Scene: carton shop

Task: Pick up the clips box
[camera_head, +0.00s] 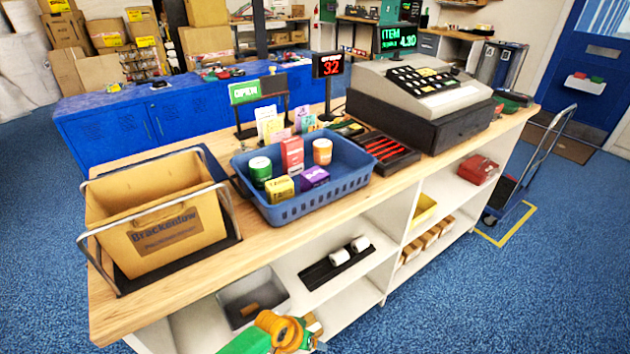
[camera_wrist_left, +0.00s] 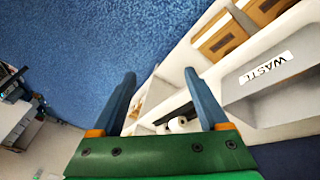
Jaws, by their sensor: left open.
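A blue basket (camera_head: 330,190) stands on the wooden counter. In it are a yellow box (camera_head: 280,189), a purple box (camera_head: 314,178), a red box (camera_head: 292,155), a green tin (camera_head: 260,171) and an orange-and-white tin (camera_head: 322,151). Their labels are too small to read, so I cannot tell which one is the clips box. My left gripper (camera_wrist_left: 160,75) is open and empty in the left wrist view, facing the shelves and blue floor. A green and orange part of my arm shows at the bottom of the head view, below the counter top. My right gripper is not in view.
A tan carton holder (camera_head: 150,215) stands left of the basket, a cash register (camera_head: 425,95) right of it. The wrist view shows a WASTE label (camera_wrist_left: 267,68). The counter's front edge is clear.

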